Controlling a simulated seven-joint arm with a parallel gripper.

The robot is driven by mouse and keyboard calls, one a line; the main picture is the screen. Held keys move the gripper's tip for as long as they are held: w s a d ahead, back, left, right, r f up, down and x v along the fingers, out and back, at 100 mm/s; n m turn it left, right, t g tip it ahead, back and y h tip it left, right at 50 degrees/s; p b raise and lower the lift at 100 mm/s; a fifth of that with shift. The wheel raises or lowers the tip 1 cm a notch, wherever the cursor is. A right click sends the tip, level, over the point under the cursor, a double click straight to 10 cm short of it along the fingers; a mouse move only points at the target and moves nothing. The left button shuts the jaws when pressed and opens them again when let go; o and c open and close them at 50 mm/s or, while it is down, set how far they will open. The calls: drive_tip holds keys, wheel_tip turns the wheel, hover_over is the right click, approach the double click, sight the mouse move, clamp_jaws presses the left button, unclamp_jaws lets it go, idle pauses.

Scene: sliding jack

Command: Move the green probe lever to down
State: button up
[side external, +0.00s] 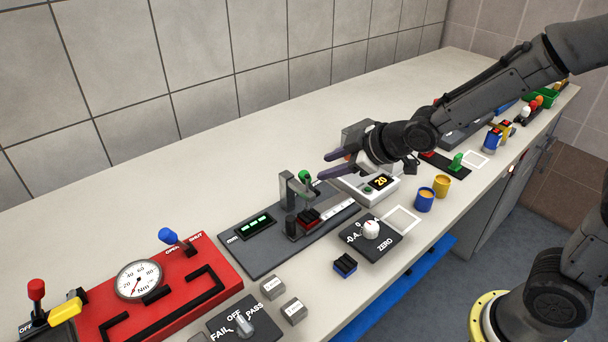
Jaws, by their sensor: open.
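The green probe lever (305,175) has a round green knob and sits high on a grey gauge post (288,190). The post stands on a dark grey base plate (262,256) marked "mm", with a small green-lit display (255,226). My gripper (322,169) comes in from the right, pointing left, with its two dark fingers apart and nothing visible between them. Its fingertips are just right of the green knob in this view. I cannot tell whether they touch it. Small red and black blocks (308,217) sit below the lever beside a white scale strip.
A grey unit with an orange "20" display (379,181) stands under my gripper. A dial panel (371,231) is in front. Blue (424,200) and yellow (441,187) cups stand to the right. A red gauge panel (190,290) lies at left. The counter behind is clear.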

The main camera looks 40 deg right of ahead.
sight(307, 175)
drive_tip(key=x, duration=0.9)
drive_tip(key=shift+w+f, duration=0.25)
drive_tip(key=shift+f, duration=0.05)
clamp_jaws()
idle(1.1)
